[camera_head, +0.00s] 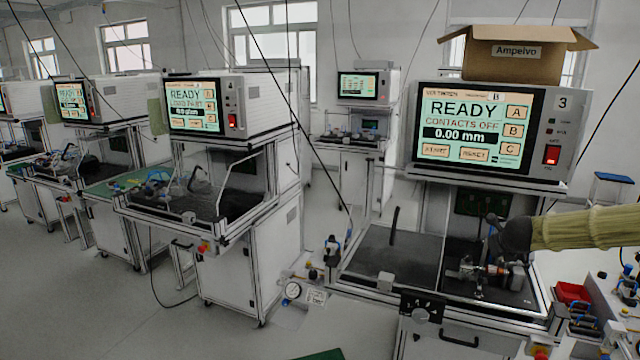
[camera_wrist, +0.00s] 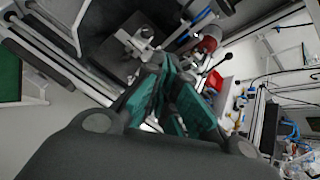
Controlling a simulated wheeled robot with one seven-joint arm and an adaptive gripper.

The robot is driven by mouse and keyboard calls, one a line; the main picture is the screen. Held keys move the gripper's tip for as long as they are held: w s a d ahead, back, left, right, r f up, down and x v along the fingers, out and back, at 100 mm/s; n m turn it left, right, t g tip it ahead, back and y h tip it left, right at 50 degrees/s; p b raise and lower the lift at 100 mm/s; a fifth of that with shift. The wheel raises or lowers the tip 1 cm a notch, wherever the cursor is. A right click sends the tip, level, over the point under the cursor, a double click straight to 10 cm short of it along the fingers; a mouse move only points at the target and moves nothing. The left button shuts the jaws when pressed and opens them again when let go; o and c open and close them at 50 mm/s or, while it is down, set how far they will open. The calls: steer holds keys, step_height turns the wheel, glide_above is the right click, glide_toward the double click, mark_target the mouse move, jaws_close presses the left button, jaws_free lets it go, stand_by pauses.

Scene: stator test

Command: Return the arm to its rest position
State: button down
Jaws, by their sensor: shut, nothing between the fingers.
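My arm in its beige sleeve (camera_head: 590,228) reaches in from the right in the head view. My gripper (camera_head: 493,222) is at its dark end, in front of the right-hand test station and over its work bay. In the wrist view the teal fingers of my gripper (camera_wrist: 172,122) show, shut and with nothing held. A metal test fixture (camera_head: 482,270) stands on the dark bay floor below my gripper. It also shows beyond the fingers in the wrist view (camera_wrist: 140,42). The gap between fingertips and fixture is hard to judge.
The station's screen (camera_head: 472,125) reads READY, CONTACTS OFF, 0.00 mm, with an open cardboard box (camera_head: 515,62) above it. A red bin (camera_head: 572,292) and small parts stand at the lower right. Bare floor (camera_head: 120,300) lies at the left, before other stations.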

steer(key=s+a+f+n+g+y, duration=0.1)
steer(key=s+a+f+n, duration=0.55)
steer(key=f, duration=0.35)
steer(key=s+a+f+n+g, duration=0.2)
steer(key=s+a+f+n, duration=0.5)
steer(key=f, duration=0.4)
steer(key=s+a+f+n+g+y, duration=0.1)
steer(key=s+a+f+n, duration=0.4)
steer(key=s+a+f, duration=0.4)
steer(key=s+a+f+n+g, duration=0.2)
steer(key=s+f+n, duration=0.2)
steer(key=s, duration=0.8)
steer(key=s+a+f+n+g+b, duration=0.1)
steer(key=s+f+n, duration=0.3)
steer(key=s, duration=0.9)
steer(key=s+a+f+n+g+y, duration=0.1)
steer(key=s+a+f+n+g, duration=0.1)
steer(key=s+n, duration=0.6)
steer(key=s+a+f, duration=0.1)
steer(key=s+f, duration=0.1)
steer(key=s, duration=0.2)
steer(key=shift+s+g+b, duration=0.25)
steer(key=shift+g+b, duration=0.05)
steer(key=shift+g, duration=0.1)
steer(key=shift+f, duration=0.1)
